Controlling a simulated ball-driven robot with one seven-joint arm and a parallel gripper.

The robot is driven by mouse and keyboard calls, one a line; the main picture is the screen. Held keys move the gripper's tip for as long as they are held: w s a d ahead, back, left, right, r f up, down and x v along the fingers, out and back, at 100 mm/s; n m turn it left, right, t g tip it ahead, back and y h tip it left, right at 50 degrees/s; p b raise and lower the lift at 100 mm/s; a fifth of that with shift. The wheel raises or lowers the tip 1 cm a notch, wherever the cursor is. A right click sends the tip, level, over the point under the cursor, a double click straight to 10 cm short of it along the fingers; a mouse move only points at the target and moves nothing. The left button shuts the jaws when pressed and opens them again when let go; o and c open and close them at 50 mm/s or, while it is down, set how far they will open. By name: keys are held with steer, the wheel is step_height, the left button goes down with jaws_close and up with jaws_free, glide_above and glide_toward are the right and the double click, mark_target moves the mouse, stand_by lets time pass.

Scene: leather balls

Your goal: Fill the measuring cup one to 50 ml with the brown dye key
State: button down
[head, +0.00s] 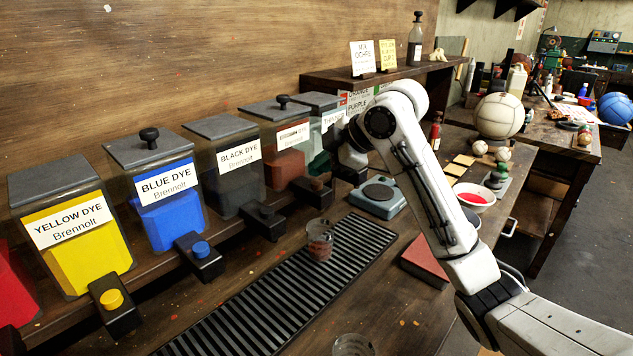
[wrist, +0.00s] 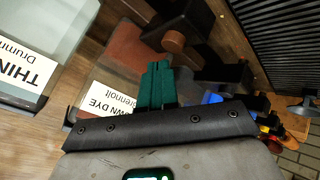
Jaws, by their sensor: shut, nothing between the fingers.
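The brown dye container (head: 284,154) stands on the shelf between the black dye and thinner containers. Its label (wrist: 115,105) reads partly "OWN DYE" in the wrist view. Its brown round key (wrist: 173,41) sits on a dark tap block, ahead of my fingers and a little to their right. My gripper (wrist: 154,84) has green fingers, shut and empty, apart from the key. In the head view my arm hides much of the gripper. A clear measuring cup (head: 319,240) stands on the black grate with reddish-brown liquid inside; its level marks cannot be read.
Blue dye (head: 171,205), yellow dye (head: 75,240) and black dye (head: 235,175) containers line the shelf, with taps sticking out. Another clear cup (head: 352,346) is at the bottom edge. A scale (head: 378,197) and red book (head: 425,260) lie to the right. The grate (head: 240,310) is mostly clear.

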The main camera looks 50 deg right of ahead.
mark_target(320, 184)
steer(key=shift+r+p, duration=2.1)
steer(key=shift+r, duration=0.4)
stand_by(0.5)
